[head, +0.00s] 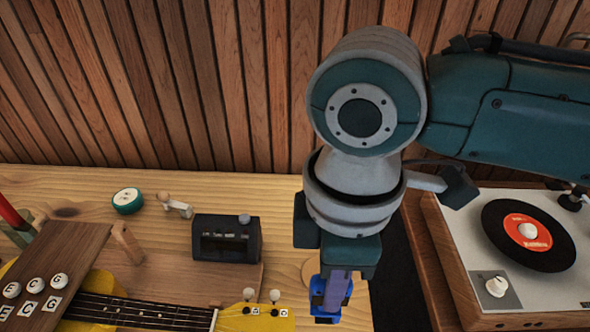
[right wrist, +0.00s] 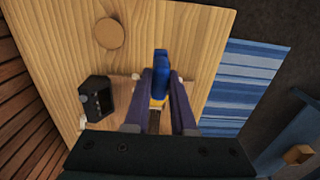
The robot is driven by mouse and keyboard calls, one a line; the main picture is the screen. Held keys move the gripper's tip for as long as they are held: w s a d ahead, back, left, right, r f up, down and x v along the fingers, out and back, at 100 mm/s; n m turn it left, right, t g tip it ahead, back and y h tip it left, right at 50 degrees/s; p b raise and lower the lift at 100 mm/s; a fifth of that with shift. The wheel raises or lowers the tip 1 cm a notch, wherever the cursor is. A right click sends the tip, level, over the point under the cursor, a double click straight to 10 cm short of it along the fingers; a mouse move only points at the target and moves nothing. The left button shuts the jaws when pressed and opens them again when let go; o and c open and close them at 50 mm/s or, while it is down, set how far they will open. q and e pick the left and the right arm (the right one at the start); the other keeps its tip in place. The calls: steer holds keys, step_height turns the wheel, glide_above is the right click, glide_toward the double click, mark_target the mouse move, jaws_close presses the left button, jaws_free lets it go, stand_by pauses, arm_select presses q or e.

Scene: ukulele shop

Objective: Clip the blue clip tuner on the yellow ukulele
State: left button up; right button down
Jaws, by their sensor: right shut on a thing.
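My right gripper (head: 332,296) points down over the table's right end, shut on the blue clip tuner (head: 321,310). The tuner also shows between the fingertips in the right wrist view (right wrist: 161,63). The yellow ukulele (head: 236,318) lies at the bottom left of the head view. Its headstock, with white pegs, points right and ends left of the tuner; they look apart in the head view. In the right wrist view a bit of yellow (right wrist: 157,102) shows between the fingers, mostly hidden by them. My left gripper is not in view.
A wooden board with lettered knobs (head: 64,262) covers part of the ukulele. A black box (head: 226,238) stands behind the neck. A green round tin (head: 128,201) and a small wooden piece (head: 174,205) lie farther back. A record player (head: 515,250) stands right. A wooden disc (right wrist: 110,33) lies on the table.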

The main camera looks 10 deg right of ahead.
mark_target(317, 307)
steer(key=shift+f+b, duration=2.35)
steer(key=shift+b, duration=0.15)
steer(key=shift+f+b, duration=0.5)
steer(key=shift+f, duration=0.55)
steer(key=shift+p, duration=0.4)
steer(key=shift+p, duration=0.35)
steer(key=shift+w+a, duration=0.2)
steer(key=shift+a, duration=0.35)
steer(key=shift+p, duration=0.35)
steer(key=shift+a, duration=0.1)
